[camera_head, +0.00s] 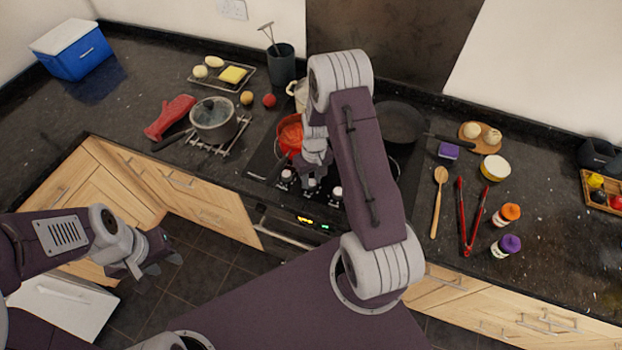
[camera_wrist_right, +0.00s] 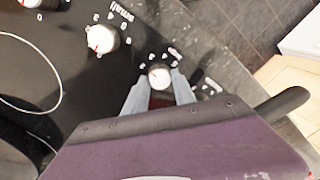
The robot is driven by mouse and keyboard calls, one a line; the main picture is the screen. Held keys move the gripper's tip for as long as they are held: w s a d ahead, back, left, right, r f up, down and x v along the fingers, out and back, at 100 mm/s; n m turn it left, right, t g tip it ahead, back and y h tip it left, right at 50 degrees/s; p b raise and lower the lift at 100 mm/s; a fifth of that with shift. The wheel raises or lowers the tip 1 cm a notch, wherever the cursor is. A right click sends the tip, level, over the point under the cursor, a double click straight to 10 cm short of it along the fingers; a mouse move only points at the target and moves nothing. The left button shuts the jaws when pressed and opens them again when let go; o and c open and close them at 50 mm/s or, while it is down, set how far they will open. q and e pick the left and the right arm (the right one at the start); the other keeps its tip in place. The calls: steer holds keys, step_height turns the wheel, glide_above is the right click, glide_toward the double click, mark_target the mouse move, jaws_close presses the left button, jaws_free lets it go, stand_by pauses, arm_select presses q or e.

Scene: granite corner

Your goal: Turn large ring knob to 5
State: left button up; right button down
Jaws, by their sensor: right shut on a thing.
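A row of white control knobs with printed dials runs along the front of the black hob (camera_head: 262,165). In the right wrist view, my right gripper (camera_wrist_right: 158,98) is shut on one white knob (camera_wrist_right: 159,76). A second white knob (camera_wrist_right: 102,38) and a third (camera_wrist_right: 32,2) lie up and to the left. In the head view my arm partly covers my right gripper (camera_head: 312,180). My left gripper (camera_head: 152,266) is open and empty above the floor.
A red pot (camera_head: 290,134) and a dark frying pan (camera_head: 400,122) stand on the hob. A lidded pot (camera_head: 214,118) sits on a rack to the left. Red tongs (camera_head: 470,218), a wooden spoon (camera_head: 438,200) and small jars lie to the right.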

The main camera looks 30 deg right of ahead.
steer(key=m, duration=0.4)
steer(key=shift+d+m, duration=0.1)
steer(key=shift+m, duration=0.2)
steer(key=m+p, duration=0.1)
steer(key=m, duration=0.3)
steer(key=shift+s+r+m, duration=0.1)
steer(key=shift+s+m, duration=0.05)
steer(key=shift+m, duration=0.15)
steer(key=m+p, duration=0.1)
steer(key=m, duration=0.2)
steer(key=shift+s+m+t+p, duration=0.1)
steer(key=shift+m+t+p, duration=0.2)
steer(key=shift+p, duration=0.05)
steer(key=m+p, duration=0.1)
steer(key=m, duration=0.2)
steer(key=shift+m+h, duration=0.3)
steer(key=shift+s+m+p, duration=0.1)
steer(key=shift+m+p, duration=0.35)
steer(key=shift+m, duration=1.65)
